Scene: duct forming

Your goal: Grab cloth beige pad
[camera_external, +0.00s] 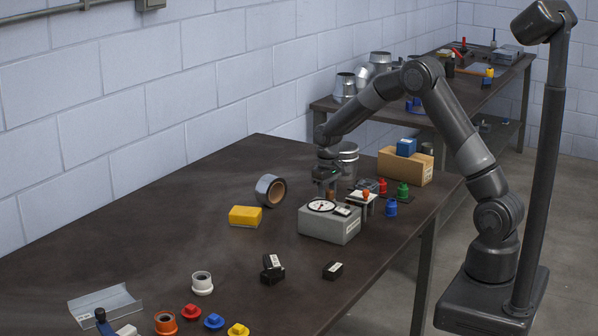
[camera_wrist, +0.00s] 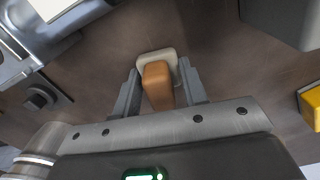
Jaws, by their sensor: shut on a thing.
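The beige pad (camera_wrist: 160,56) shows in the wrist view as a pale rounded block with an orange-brown grip (camera_wrist: 157,86). My gripper (camera_wrist: 160,75) has one finger on each side of the grip and is shut on it. The pad sticks out past the fingertips over the dark table. In the outside view my gripper (camera_external: 328,186) points down, low over the table behind the grey dial box. A small brown part shows below it there; the pad itself is hidden. I cannot tell whether the pad touches the table.
The grey dial box (camera_external: 326,224) stands close in front of my gripper. A yellow block (camera_external: 245,216) and a tape roll (camera_external: 269,190) lie left. Red, green and blue pieces and a cardboard box (camera_external: 405,168) stand right, a metal can (camera_external: 347,160) behind. The table's left middle is clear.

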